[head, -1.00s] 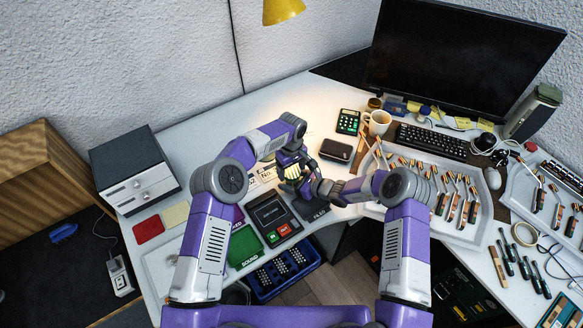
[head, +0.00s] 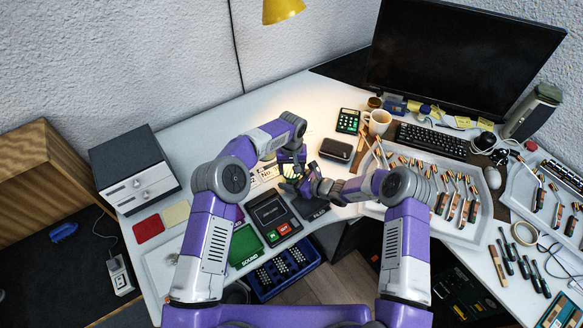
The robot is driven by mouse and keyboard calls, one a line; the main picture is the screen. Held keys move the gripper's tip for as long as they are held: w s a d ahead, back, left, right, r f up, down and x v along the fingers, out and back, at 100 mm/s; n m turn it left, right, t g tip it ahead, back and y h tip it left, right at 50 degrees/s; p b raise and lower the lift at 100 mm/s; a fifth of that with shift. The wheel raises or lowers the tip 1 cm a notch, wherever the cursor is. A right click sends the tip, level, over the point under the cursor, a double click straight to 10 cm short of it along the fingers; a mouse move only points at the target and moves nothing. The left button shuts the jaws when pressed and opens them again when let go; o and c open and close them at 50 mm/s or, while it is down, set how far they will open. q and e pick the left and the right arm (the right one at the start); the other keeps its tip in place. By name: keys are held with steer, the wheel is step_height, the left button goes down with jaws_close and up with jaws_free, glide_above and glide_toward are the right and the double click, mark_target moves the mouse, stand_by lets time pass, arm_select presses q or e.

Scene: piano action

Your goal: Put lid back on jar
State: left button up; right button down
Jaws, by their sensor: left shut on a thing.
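My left gripper (head: 291,162) reaches down over the desk near its front edge. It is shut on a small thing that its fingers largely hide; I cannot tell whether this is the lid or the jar. A small pale yellow-green patch (head: 290,177), which may be part of the jar, shows just under the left gripper. My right gripper (head: 300,187) comes in from the right, close beside and below the left one. Its fingers are too small and overlapped to show whether they are open.
A black tablet-like device (head: 271,215) lies just in front of the grippers. A dark case (head: 336,149), a calculator (head: 348,121) and a white mug (head: 378,122) stand to the right. A tray of piano hammers (head: 425,212) fills the right side. Bare desk (head: 200,140) lies at left.

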arm_select(q)
steer(key=o, duration=1.2)
steer(key=shift+d, duration=0.1)
steer(key=shift+d, duration=0.1)
steer(key=shift+r, duration=0.1)
step_height(320, 180, up, 4)
steer(key=shift+s+r, duration=0.1)
steer(key=shift+r, duration=0.15)
steer(key=shift+c, duration=0.5)
